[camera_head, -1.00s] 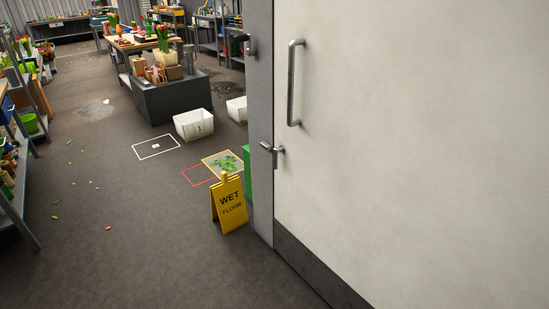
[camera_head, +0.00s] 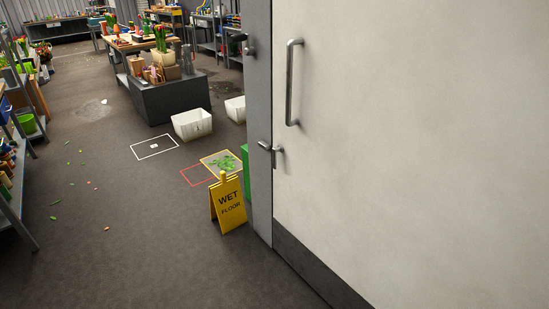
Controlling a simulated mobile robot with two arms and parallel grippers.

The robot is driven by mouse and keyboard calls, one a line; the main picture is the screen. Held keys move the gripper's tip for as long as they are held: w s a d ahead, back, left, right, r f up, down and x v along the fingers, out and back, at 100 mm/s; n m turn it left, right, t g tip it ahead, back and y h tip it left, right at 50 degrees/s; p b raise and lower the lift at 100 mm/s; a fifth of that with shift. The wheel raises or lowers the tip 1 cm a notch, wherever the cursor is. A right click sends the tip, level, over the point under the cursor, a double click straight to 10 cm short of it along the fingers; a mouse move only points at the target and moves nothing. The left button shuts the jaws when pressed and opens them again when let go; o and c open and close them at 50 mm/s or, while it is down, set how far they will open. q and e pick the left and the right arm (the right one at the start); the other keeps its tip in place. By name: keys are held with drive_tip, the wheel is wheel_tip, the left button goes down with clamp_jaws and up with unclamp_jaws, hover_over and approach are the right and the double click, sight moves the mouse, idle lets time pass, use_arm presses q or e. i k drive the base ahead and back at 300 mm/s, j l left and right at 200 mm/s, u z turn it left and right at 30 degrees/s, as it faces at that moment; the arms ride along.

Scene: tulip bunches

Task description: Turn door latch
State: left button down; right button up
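A white door (camera_head: 420,140) with a dark kick plate fills the right half of the head view. A small metal latch lever (camera_head: 271,148) sits near the door's left edge, beside the grey frame post (camera_head: 259,110); it points left, nearly level. A long vertical pull handle (camera_head: 291,83) is above it on the door. Neither of my grippers shows in the view, and nothing touches the latch.
A yellow wet floor sign (camera_head: 229,204) stands left of the door post. White bins (camera_head: 192,124) sit by a grey-based worktable (camera_head: 166,98) with tulips. Shelving (camera_head: 18,190) lines the left edge. The floor (camera_head: 120,255) at front left is mostly clear.

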sight(280, 149)
drive_tip(key=i+z, duration=0.3)
drive_tip(key=i, duration=0.25)
drive_tip(key=i+j+z, duration=0.3)
drive_tip(key=i, duration=0.25)
